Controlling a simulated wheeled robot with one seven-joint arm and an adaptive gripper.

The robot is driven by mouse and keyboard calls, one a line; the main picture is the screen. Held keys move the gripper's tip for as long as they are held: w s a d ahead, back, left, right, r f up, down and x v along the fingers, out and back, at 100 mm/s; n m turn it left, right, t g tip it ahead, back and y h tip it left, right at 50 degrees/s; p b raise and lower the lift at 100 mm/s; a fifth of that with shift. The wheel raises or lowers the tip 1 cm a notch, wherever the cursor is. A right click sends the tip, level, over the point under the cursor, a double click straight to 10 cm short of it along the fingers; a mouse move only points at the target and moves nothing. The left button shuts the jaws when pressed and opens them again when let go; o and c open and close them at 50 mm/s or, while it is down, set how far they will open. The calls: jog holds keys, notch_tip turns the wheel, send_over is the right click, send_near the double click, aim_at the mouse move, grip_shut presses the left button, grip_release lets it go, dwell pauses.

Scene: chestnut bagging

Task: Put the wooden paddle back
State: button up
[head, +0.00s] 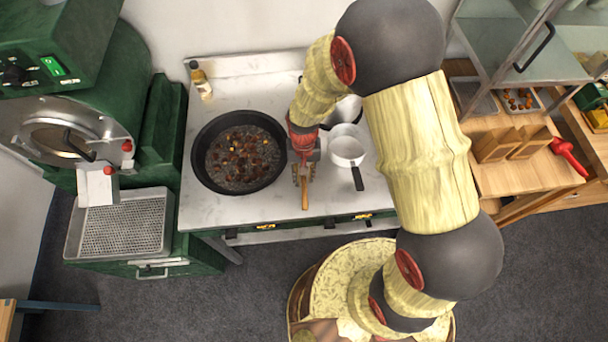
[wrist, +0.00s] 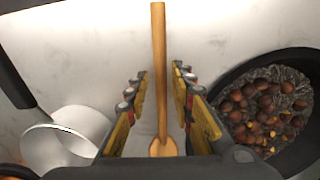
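The wooden paddle (head: 304,196) is on the white counter between the dark pan and the white saucepan, its handle pointing to the front edge. In the wrist view, the paddle (wrist: 159,75) runs lengthwise between my fingers, with its wider end near the palm. My gripper (head: 304,172) is above the counter, pointing down over the paddle. In the wrist view, my gripper (wrist: 160,88) is open, with a gap on each side of the handle. I cannot tell whether the paddle rests fully on the counter.
The pan (head: 198,176) of chestnuts is close on the left. The white saucepan (head: 347,149) is close on the right, its black handle pointing forward. A small bottle (head: 202,86) stands at the back left of the counter (head: 215,208). A wooden bench (head: 510,180) with bags and a red scoop is farther right.

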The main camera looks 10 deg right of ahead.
jog(key=shift+o, duration=1.3)
notch_tip(320, 180, up, 12)
jog(key=w, duration=0.1)
